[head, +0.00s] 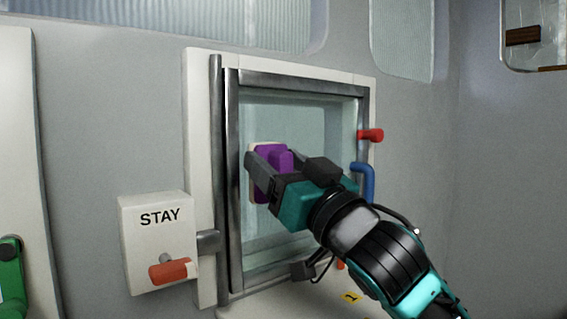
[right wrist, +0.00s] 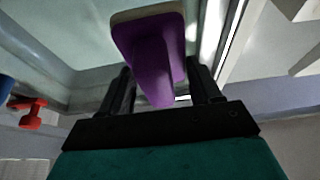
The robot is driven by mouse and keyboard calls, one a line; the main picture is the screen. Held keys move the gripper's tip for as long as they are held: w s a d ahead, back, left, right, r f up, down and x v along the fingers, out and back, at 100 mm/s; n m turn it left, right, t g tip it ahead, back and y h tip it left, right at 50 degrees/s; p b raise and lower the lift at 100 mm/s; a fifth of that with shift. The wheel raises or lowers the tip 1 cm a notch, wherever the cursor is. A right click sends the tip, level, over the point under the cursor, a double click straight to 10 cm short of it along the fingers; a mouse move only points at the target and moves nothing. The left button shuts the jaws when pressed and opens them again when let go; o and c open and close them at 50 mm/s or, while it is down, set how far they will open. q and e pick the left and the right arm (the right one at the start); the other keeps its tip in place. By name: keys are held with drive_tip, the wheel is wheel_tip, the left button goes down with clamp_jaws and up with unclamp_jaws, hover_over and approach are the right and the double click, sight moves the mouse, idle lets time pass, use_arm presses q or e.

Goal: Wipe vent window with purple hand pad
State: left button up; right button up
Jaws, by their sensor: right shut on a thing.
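The vent window (head: 310,112) is a glass pane in a dark metal frame, set in a white surround on the wall. The purple hand pad (head: 281,158) has a pale face turned to the glass. My right gripper (head: 262,172) is shut on the pad's purple grip and holds it in front of the left-middle part of the pane. I cannot tell whether the pad's face touches the glass. In the right wrist view the purple pad (right wrist: 150,50) stands between the two dark fingers. My left gripper is not in view.
A white box marked STAY (head: 157,230) with a red-orange handle is left of the window. A red knob (head: 371,135) and a blue handle (head: 364,181) are at the frame's right side. A green handle (head: 12,275) is at the far left. The wall on the right is clear.

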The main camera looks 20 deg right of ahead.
sight(302, 145)
drive_tip(key=shift+r, duration=0.45)
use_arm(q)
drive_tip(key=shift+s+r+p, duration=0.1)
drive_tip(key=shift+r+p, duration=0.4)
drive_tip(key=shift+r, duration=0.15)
use_arm(e)
drive_tip(key=d, duration=0.2)
drive_tip(key=w+d, duration=0.1)
drive_tip(key=d, duration=0.1)
drive_tip(key=shift+w, duration=0.2)
drive_tip(key=shift+w+d, duration=0.3)
drive_tip(key=shift+d, duration=0.4)
drive_tip(key=shift+w+d, duration=0.25)
drive_tip(key=shift+d, duration=0.4)
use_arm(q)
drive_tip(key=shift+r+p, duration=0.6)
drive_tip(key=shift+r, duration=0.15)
use_arm(e)
drive_tip(key=shift+w+d, duration=0.25)
drive_tip(key=shift+d, duration=0.55)
drive_tip(key=shift+w+d, duration=0.3)
drive_tip(key=shift+d, duration=0.45)
drive_tip(key=shift+w+d, duration=0.25)
drive_tip(key=shift+d, duration=0.55)
drive_tip(key=shift+s, duration=0.1)
